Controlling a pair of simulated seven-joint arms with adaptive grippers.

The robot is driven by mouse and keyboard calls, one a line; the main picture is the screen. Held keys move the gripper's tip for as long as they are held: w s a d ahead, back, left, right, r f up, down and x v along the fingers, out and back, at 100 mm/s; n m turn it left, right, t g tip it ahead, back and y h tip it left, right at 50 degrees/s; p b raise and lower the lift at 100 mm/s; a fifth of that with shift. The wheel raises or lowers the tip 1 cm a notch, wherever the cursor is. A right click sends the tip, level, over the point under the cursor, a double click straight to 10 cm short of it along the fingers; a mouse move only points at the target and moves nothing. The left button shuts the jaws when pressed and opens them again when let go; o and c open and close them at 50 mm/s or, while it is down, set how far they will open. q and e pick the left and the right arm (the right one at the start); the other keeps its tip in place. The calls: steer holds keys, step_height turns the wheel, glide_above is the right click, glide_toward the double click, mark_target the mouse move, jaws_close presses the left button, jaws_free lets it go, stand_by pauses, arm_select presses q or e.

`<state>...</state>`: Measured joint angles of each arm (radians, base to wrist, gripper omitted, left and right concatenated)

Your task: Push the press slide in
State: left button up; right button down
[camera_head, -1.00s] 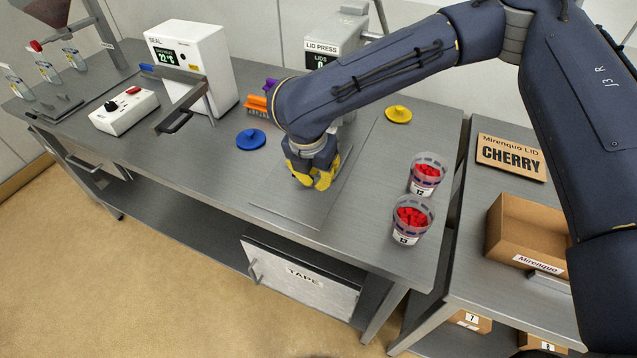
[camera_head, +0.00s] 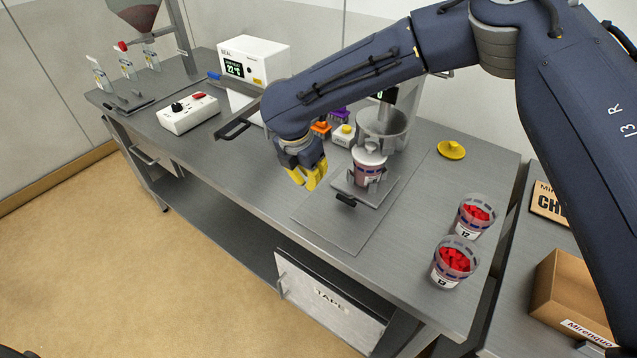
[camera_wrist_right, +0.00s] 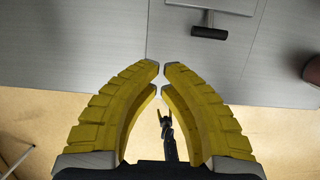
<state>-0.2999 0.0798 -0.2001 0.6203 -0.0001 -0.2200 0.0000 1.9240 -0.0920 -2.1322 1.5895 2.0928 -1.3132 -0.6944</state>
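The press slide (camera_head: 385,190) is a grey plate sticking out from under the lid press (camera_head: 381,124). A black handle (camera_head: 346,201) is on its front edge; in the wrist view the handle (camera_wrist_right: 208,32) lies ahead and to the right of the fingertips. A cup (camera_head: 368,174) with a white lid stands upright on the slide. My right gripper (camera_head: 313,181) has yellow fingers with tips almost together, holding nothing. It is left of the handle, apart from it, and also fills the lower wrist view (camera_wrist_right: 160,68). My left gripper is not visible.
Cups 12 (camera_head: 474,216) and 13 (camera_head: 454,262) with red pieces stand to the right. A yellow lid (camera_head: 451,150) lies behind them. The sealer (camera_head: 252,60) stands further left. The bench before the slide is clear.

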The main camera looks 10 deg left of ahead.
mark_target(324, 193)
steer(key=x, duration=0.9)
steer(key=shift+f, duration=0.35)
steer(key=shift+w+d+r, duration=0.1)
steer(key=shift+w+d, duration=0.2)
steer(key=shift+w, duration=0.25)
steer(key=shift+w+d+r, duration=0.1)
steer(key=shift+w+d, duration=0.2)
steer(key=shift+w, duration=0.2)
steer(key=shift+w+d, duration=0.35)
steer(key=shift+w, duration=0.4)
